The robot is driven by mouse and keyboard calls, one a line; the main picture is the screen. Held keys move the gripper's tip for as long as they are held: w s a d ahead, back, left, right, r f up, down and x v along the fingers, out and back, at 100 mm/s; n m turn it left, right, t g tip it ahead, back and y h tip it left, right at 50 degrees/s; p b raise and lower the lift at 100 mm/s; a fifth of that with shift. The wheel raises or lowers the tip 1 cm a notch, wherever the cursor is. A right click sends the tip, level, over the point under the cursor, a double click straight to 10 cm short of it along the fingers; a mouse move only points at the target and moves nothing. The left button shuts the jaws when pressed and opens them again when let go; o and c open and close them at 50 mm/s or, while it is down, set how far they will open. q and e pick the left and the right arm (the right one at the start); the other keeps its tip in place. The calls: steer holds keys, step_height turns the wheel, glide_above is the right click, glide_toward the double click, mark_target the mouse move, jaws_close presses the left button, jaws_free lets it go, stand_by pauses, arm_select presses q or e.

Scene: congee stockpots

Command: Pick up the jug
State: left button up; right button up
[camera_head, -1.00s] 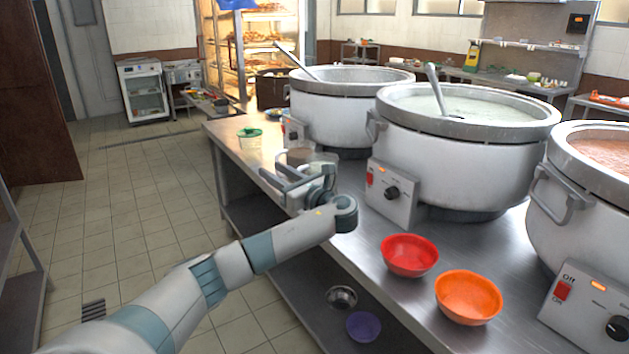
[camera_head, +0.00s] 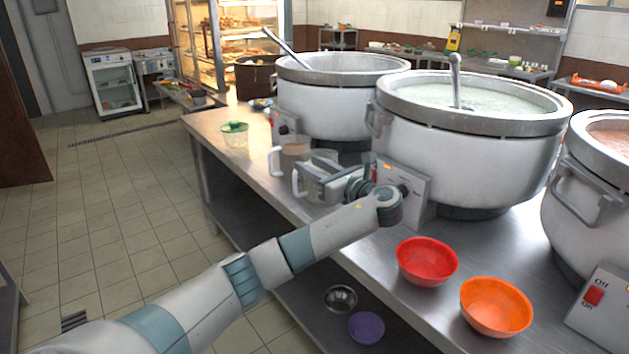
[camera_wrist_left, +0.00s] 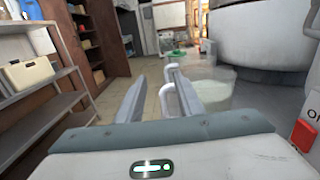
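The jug (camera_head: 294,151) stands on the steel counter, beside the front of the far pots, with its pale handle to the left. In the left wrist view a translucent vessel (camera_wrist_left: 213,92) stands just right of the fingers. A white handle shows between and around the fingertips of the left gripper (camera_wrist_left: 155,88). The fingers are apart; contact is not clear. My right gripper is out of view.
Large stockpots (camera_head: 465,125) with control boxes stand close on the right. A red bowl (camera_head: 427,262) and an orange bowl (camera_head: 496,307) sit on the counter in front. Open floor lies left.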

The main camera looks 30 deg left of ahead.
arm_select(q)
steer(key=shift+f, duration=0.1)
glide_toward(296, 191)
steer(key=a+r, duration=0.1)
steer(key=w+a+r, duration=0.1)
steer(key=a+r, duration=0.1)
steer(key=shift+w+r, duration=0.2)
steer(key=shift+w, duration=0.05)
steer(key=shift+w+a+f, duration=0.25)
steer(key=shift+a+f, duration=0.2)
steer(key=shift+a, duration=0.15)
steer(key=shift+w+a, duration=0.2)
steer(key=shift+a, duration=0.35)
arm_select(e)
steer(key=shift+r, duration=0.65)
arm_select(q)
steer(key=shift+w+a, duration=0.15)
steer(key=shift+a, duration=0.35)
steer(key=shift+x, duration=1.95)
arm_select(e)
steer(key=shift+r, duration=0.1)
